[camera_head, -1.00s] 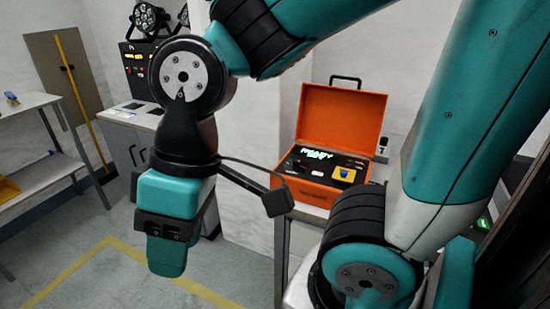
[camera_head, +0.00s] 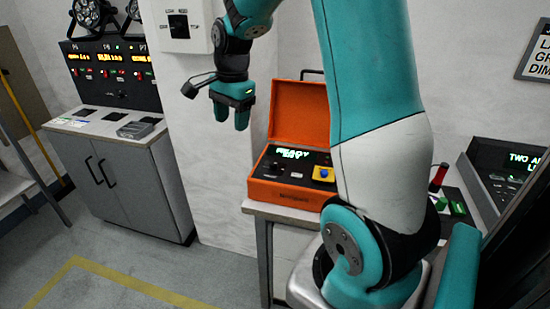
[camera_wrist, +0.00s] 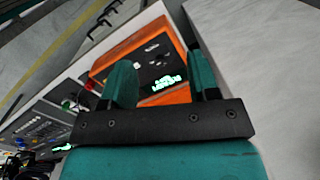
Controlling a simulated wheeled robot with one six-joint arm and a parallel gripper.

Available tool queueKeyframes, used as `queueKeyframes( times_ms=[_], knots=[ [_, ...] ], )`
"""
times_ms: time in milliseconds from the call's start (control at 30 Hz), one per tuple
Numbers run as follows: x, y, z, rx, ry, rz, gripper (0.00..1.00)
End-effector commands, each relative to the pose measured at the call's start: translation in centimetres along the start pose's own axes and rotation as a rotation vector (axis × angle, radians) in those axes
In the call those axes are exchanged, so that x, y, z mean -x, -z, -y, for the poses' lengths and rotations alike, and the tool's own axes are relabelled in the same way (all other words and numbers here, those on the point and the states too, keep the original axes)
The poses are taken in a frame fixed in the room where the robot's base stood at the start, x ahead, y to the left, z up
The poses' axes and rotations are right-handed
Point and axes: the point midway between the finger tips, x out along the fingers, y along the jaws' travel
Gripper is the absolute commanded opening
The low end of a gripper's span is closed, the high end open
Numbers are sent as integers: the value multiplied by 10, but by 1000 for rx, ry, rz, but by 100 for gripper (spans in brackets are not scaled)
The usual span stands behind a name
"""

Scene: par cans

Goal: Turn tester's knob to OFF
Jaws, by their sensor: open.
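The tester appears to be the orange case (camera_head: 284,198) with its lid open, standing on a white bench. Its dark panel (camera_head: 296,181) has a lit green display (camera_head: 294,152) that seems to read READY, and a blue round control on a yellow plate (camera_head: 323,174). Small dark controls sit at the panel's left; which way any knob points is too small to tell. My gripper (camera_head: 233,117) is open and empty, above and left of the case, fingers down. In the wrist view, the case (camera_wrist: 172,97) shows between and beyond my open fingers (camera_wrist: 162,78).
A grey cabinet (camera_head: 130,185) with a lit control panel (camera_head: 112,75) stands at the left. A white wall box (camera_head: 180,25) hangs behind my arm. To the right are a red-handled item (camera_head: 438,178) and another console (camera_head: 500,178). Floor in front is open.

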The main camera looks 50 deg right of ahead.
Motion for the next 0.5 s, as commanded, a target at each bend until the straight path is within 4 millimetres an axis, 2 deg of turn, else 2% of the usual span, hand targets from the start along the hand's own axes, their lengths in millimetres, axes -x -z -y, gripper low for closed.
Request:
queueKeyframes(
  times_ms=[33, 100, 200, 300, 500],
  knots=[
    [-5, 40, 1, -202, -16, -20, 55],
    [-11, 83, -2, -445, -29, -46, 55],
    [-18, 124, -9, -683, -38, -73, 55],
    [-23, 144, -14, -801, -42, -86, 55],
    [-47, 149, -18, -829, -47, -89, 55]
  ],
)
